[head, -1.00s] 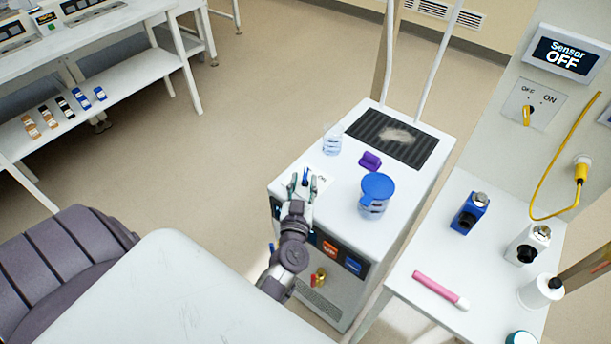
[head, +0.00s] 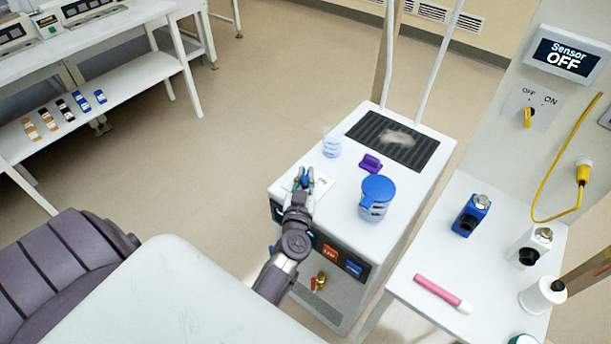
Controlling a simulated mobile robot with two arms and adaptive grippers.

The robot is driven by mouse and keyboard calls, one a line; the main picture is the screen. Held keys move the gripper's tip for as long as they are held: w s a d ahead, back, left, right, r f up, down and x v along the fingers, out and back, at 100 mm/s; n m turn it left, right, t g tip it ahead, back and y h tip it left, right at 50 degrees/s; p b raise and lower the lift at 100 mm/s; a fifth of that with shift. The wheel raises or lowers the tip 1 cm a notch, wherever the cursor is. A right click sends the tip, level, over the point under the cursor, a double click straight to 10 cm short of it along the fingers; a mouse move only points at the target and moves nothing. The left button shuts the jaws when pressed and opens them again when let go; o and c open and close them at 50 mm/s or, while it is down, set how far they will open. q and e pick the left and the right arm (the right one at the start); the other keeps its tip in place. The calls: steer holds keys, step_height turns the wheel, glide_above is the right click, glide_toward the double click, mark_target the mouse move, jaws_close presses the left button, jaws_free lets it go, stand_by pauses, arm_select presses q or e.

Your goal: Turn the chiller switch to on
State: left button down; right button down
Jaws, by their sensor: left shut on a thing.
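The white chiller (head: 412,215) stands in the middle, with coloured panels on its front. My left gripper (head: 304,178) is at the front left of its top, shut on the chiller switch. Only a small blue bit of the switch shows between the fingers; the rest is hidden. A pale label plate (head: 321,186) with dark marks, too small to read, lies on the top beside the fingers. I cannot tell which setting the switch is at. My right gripper is not in view.
On the chiller top stand a blue-lidded jug (head: 376,198), a clear beaker (head: 332,146) and a purple object (head: 371,163). A wall switch (head: 528,117) marked OFF and ON sits under a "Sensor OFF" display (head: 566,57). The side table (head: 430,258) holds bottles and a pink tube.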

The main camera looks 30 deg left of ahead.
arm_select(q)
steer(key=shift+m+h, duration=0.4)
steer(key=shift+h, duration=0.1)
steer(key=shift+a+m+t+h, duration=0.1)
steer(key=shift+m+t+h, duration=0.4)
steer(key=shift+h, duration=0.3)
steer(key=shift+f+m+t+h+b, duration=0.2)
steer(key=shift+m+t+h+b, duration=0.1)
steer(key=shift+m+h+b, duration=0.55)
steer(key=m+h+b, duration=0.1)
steer(key=h+b, duration=0.1)
steer(key=h, duration=0.1)
steer(key=shift+f+m, duration=0.1)
steer(key=shift+m, duration=0.15)
steer(key=shift+r+m+h+b, duration=0.2)
steer(key=shift+m+h+b, duration=0.4)
steer(key=shift+h+b, duration=0.35)
steer(key=c, duration=1.2)
jaws_free()
steer(key=shift+r, duration=0.1)
